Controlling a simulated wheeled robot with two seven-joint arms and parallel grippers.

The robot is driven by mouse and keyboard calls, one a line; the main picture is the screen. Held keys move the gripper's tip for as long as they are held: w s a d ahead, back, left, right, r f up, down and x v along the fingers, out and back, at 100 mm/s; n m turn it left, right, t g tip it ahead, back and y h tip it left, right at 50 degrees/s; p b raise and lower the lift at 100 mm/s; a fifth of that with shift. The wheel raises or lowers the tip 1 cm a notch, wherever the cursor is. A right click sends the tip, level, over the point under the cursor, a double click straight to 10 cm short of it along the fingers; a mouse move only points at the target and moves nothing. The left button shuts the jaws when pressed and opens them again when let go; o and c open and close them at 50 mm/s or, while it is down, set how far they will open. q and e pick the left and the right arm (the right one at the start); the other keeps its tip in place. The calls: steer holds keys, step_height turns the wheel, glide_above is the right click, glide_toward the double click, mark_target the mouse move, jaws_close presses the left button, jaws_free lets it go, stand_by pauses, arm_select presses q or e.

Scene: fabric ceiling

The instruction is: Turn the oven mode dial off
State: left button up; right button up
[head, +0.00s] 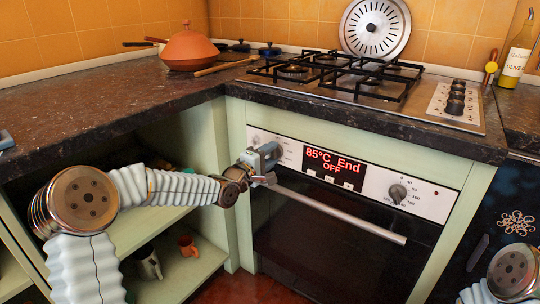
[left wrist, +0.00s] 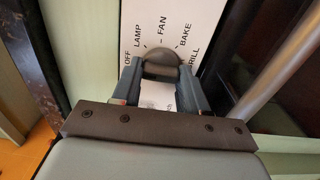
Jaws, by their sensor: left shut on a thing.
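The oven mode dial (left wrist: 160,55) is a round grey knob on the white panel, ringed by the labels OFF, LAMP, FAN, BAKE and GRILL in the left wrist view. My left gripper (left wrist: 160,70) has one finger on each side of the dial and is shut on it. In the head view my left gripper (head: 272,153) is at the left end of the oven panel and largely covers the dial. I cannot tell which label the dial points to. My right gripper is out of view.
The oven display (head: 335,166) reads "85°C End OFF". A second dial (head: 397,193) sits to its right. The oven door handle (head: 340,215) runs just below the panel. The worktop (head: 290,100) with the gas hob (head: 340,80) overhangs above. Open shelves (head: 180,262) lie left.

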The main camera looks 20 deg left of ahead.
arm_select(q)
steer(key=o, duration=1)
steer(key=shift+o, duration=0.2)
steer(key=v, duration=1.3)
steer(key=shift+s, duration=0.4)
steer(key=shift+a, duration=0.1)
